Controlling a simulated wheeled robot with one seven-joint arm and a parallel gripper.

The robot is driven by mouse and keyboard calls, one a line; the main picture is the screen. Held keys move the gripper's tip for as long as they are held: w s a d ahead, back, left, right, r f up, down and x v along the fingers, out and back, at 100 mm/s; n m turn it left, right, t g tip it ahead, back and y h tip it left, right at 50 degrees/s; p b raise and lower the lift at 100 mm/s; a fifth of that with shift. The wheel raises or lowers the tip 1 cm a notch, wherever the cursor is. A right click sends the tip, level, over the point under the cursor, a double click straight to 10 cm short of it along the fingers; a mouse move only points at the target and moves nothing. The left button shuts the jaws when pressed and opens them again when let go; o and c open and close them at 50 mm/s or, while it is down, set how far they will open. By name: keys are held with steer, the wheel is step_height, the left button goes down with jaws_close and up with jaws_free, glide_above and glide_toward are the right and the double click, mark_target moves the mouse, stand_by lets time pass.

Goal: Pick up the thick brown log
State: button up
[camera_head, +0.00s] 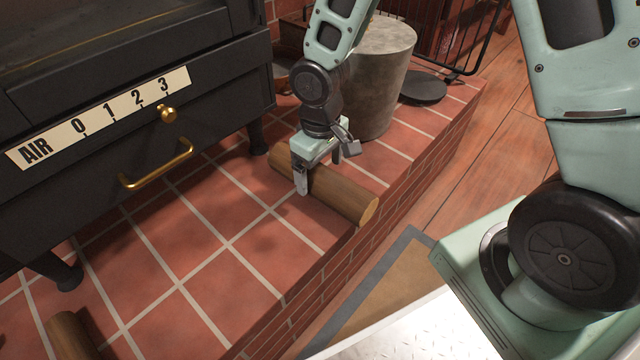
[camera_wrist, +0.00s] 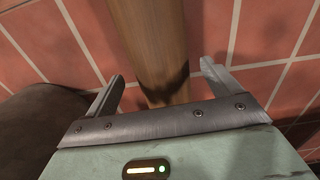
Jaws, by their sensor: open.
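A thick brown log (camera_head: 345,195) lies on the red tiled hearth, its cut end near the hearth's front edge. My gripper (camera_head: 303,180) is low over the log, with one finger showing on the log's near side. In the wrist view the log (camera_wrist: 150,45) runs up the picture between the two spread fingers of my gripper (camera_wrist: 160,88). The fingers are open, one on each side, and I see gaps between them and the log.
A black stove (camera_head: 130,100) with a brass handle (camera_head: 157,168) stands at the left. Another brown log (camera_head: 70,335) lies at the lower left. The tiles between are clear.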

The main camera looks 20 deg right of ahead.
mark_target(320, 181)
step_height(320, 181, down, 4)
steer(key=shift+s+a+f+b, duration=0.1)
steer(key=shift+b, duration=1.15)
steer(key=shift+r, duration=0.2)
steer(key=c, duration=1.5)
